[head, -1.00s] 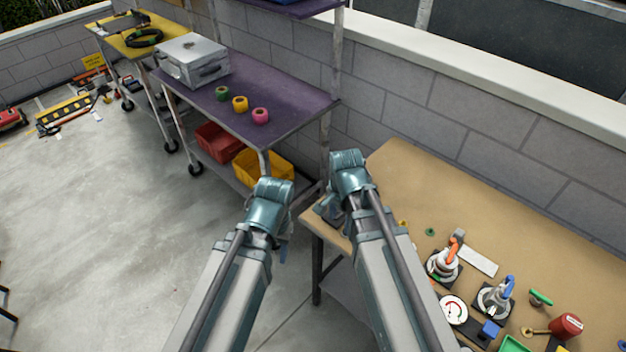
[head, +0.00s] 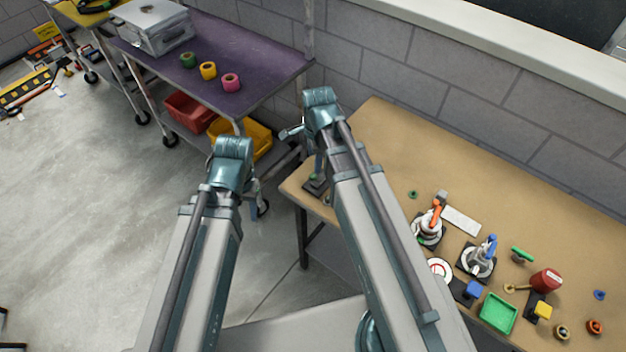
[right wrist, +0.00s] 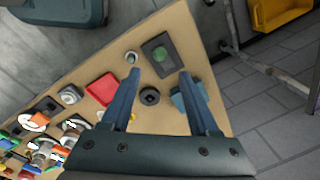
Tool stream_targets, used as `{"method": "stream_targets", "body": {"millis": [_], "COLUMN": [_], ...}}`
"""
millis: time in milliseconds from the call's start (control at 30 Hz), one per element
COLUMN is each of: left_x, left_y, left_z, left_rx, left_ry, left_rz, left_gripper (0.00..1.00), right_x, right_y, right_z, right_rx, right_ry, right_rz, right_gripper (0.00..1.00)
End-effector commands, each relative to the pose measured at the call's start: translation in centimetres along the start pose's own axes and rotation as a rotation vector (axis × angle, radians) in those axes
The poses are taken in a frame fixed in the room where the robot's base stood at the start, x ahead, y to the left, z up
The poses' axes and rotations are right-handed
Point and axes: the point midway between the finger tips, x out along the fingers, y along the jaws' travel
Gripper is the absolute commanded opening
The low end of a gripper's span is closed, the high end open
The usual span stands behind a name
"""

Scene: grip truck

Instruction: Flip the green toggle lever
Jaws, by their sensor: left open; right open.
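A green round-topped piece on a dark square plate (right wrist: 160,54) lies near the bench corner, beyond my right fingertips. Seen from above, I cannot tell if it is the toggle lever. A small green-topped post (right wrist: 132,58) stands beside it. Another green bar-shaped handle (head: 522,254) is at the right of the bench in the head view. My right gripper (right wrist: 159,74) is open and empty, over the bench corner, apart from the plate. My left gripper (head: 256,188) hangs left of the bench, largely hidden behind its arm; nothing shows in it.
The tan bench (head: 385,135) holds an orange-handled device (head: 435,217), a blue-handled device (head: 490,246), a green tray (head: 498,313) and a red cylinder (head: 546,280). A purple-topped cart (head: 235,55) stands left. A block wall (head: 440,85) runs behind the bench.

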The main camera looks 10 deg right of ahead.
Motion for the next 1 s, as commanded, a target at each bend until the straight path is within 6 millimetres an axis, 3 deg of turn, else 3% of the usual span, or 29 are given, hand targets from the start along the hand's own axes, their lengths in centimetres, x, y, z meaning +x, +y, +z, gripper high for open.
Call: {"method": "stream_targets", "body": {"millis": [33,600,800,1000], "left_x": [1.3,9.2,10.9,11.0], "left_y": [0.1,0.9,1.0,1.1], "left_z": [-0.1,-0.5,-0.6,-0.7], "left_rx": [0.000,-0.001,-0.001,-0.001], "left_ry": [0.000,0.000,0.000,0.000], "left_rz": [0.000,0.000,0.000,0.000], "left_gripper": [0.50,0.50,0.50,0.50], "right_x": [1.4,9.3,11.0,11.2], "right_y": [0.0,0.0,0.0,0.0], "right_z": [0.0,0.0,0.0,0.0], "right_rx": [-0.001,-0.001,-0.001,-0.001], "right_ry": [0.000,0.000,0.000,0.000], "right_rz": [0.000,0.000,0.000,0.000], "right_gripper": [0.61,0.61,0.61,0.61]}}
